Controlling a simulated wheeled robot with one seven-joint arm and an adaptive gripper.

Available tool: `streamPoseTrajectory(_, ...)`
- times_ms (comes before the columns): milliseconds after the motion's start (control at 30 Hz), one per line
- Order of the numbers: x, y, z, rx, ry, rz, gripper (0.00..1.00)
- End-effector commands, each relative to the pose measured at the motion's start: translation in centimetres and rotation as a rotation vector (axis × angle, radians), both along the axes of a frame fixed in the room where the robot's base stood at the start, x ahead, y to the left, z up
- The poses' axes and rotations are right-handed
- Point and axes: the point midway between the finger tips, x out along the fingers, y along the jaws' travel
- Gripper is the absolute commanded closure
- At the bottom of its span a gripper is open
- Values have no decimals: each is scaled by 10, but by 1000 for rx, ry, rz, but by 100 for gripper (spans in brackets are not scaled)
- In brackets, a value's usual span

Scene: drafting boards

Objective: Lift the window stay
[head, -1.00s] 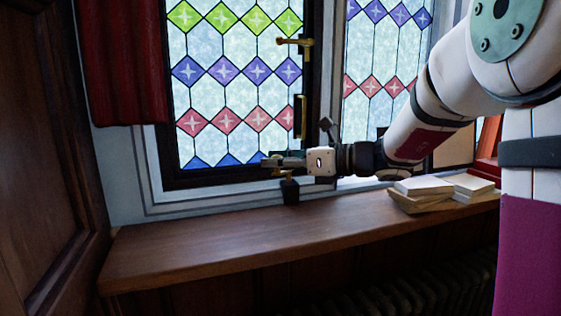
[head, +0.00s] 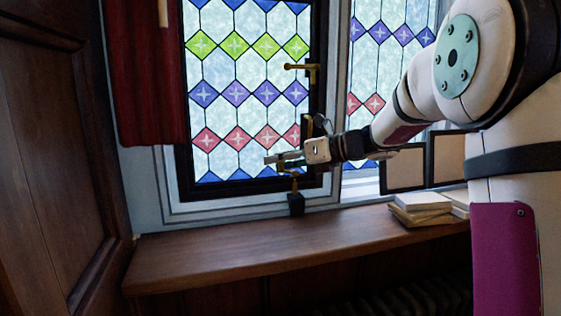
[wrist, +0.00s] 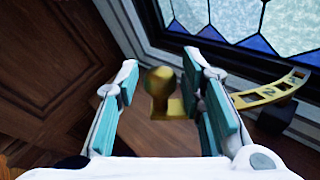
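The window stay is brass. In the wrist view its rounded knob (wrist: 160,84) stands between my two fingers, with a slim gap seen on each side. Its curved, holed bar (wrist: 270,90) runs out to the right, behind the right finger, over a dark block. My gripper (wrist: 161,64) is open around the knob, its teal pads apart. In the head view my gripper (head: 283,160) is in front of the lower window, above the dark block (head: 296,204). A bit of brass (head: 294,184) shows between gripper and block. I cannot tell whether the bar touches the block.
The stained-glass window (head: 240,90) has a brass handle (head: 312,70). A wooden sill (head: 250,255) runs below, its left part clear. A red curtain (head: 150,80) and dark wood panelling (head: 50,160) are left.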

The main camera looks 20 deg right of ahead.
Motion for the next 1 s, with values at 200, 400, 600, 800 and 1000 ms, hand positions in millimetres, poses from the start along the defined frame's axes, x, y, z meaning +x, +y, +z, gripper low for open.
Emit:
streamPoseTrajectory(200,0,0,0,0,0,0,58)
streamPoseTrajectory(400,-4,-6,2,-1,0,-3,58)
streamPoseTrajectory(600,-26,-30,12,-2,-1,-6,58)
streamPoseTrajectory(800,-52,-59,24,-2,-1,-4,58)
streamPoseTrajectory(1000,-71,-78,32,-1,-1,-2,58)
